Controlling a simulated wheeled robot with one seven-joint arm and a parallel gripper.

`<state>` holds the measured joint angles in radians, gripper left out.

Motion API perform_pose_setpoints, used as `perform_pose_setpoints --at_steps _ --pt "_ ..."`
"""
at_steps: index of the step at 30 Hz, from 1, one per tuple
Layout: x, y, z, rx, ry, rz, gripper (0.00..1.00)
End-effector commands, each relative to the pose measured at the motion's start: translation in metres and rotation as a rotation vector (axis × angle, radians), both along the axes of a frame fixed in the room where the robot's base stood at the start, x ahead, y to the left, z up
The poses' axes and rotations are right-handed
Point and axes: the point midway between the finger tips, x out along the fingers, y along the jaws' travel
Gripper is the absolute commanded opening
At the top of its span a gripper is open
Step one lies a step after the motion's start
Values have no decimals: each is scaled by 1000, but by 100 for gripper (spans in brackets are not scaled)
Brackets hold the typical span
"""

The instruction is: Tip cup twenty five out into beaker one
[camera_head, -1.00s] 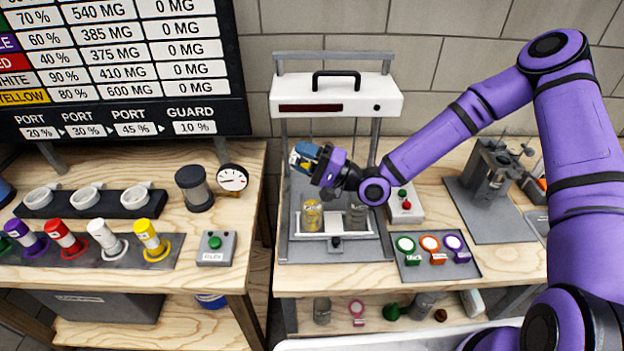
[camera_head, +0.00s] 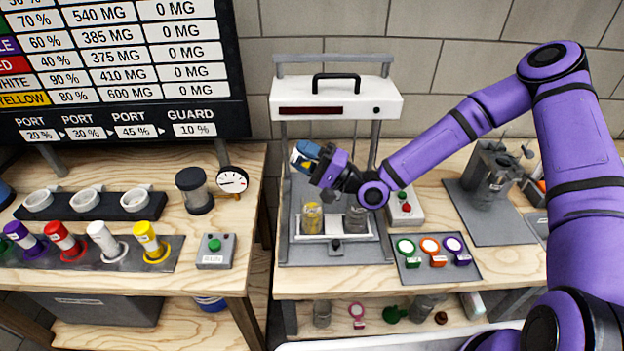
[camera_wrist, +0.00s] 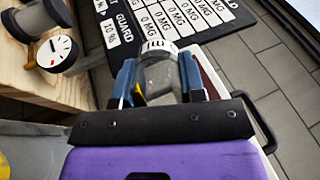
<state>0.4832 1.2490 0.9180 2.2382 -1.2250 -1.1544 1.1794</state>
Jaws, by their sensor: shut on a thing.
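My gripper (camera_head: 306,157) has blue fingers and hangs above the left part of the tray (camera_head: 337,239) under the white-topped stand. It is shut on a small clear cup, which shows between the fingers in the wrist view (camera_wrist: 160,76). The cup has a white band with dark marks at its far end; its number is not readable. Below stand two clear vessels: a left one with yellow content (camera_head: 312,219) and a right greyish one (camera_head: 356,220). The gripper is apart from both. I cannot read which is beaker one.
The stand's white head (camera_head: 335,100) and posts surround the gripper closely. A pad with green, orange and purple round pieces (camera_head: 431,249) lies front right. The left bench holds a gauge (camera_head: 232,180), a dark-topped jar (camera_head: 194,190) and several coloured vials. A gap separates the benches.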

Motion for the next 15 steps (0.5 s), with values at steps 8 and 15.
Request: perform_pose_setpoints --at_steps 8,15 --pt "0 -1 3 25 -9 -1 14" --pt "0 -1 6 44 -16 0 14"
